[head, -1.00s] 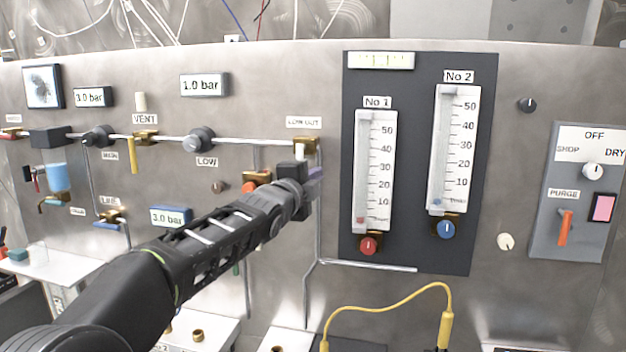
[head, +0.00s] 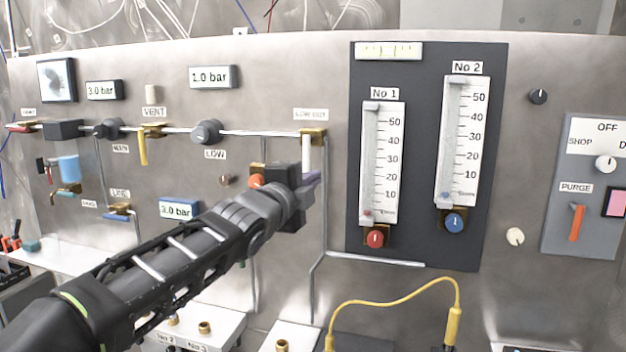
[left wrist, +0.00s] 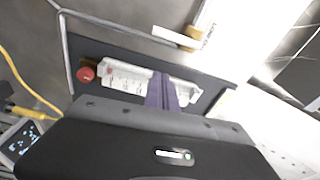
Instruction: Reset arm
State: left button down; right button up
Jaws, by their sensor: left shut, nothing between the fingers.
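My left arm reaches in from the lower left in the head view. Its gripper (head: 312,179) is in front of the steel panel, just below the white lever of the LOW OUT valve (head: 312,136). From the head view I cannot tell whether it touches the lever. In the left wrist view the purple fingers (left wrist: 162,92) are together and empty, in front of the dark flowmeter board. A brass valve with a white lever (left wrist: 194,36) shows above them there, apart from the fingertips. My right gripper is in neither view.
The dark board (head: 420,254) carries two flowmeters, No 1 (head: 381,165) and No 2 (head: 462,140). A grey purge box (head: 586,230) is at the right. A yellow cable (head: 395,298) arches below the board. White blocks with brass fittings stand at the bottom.

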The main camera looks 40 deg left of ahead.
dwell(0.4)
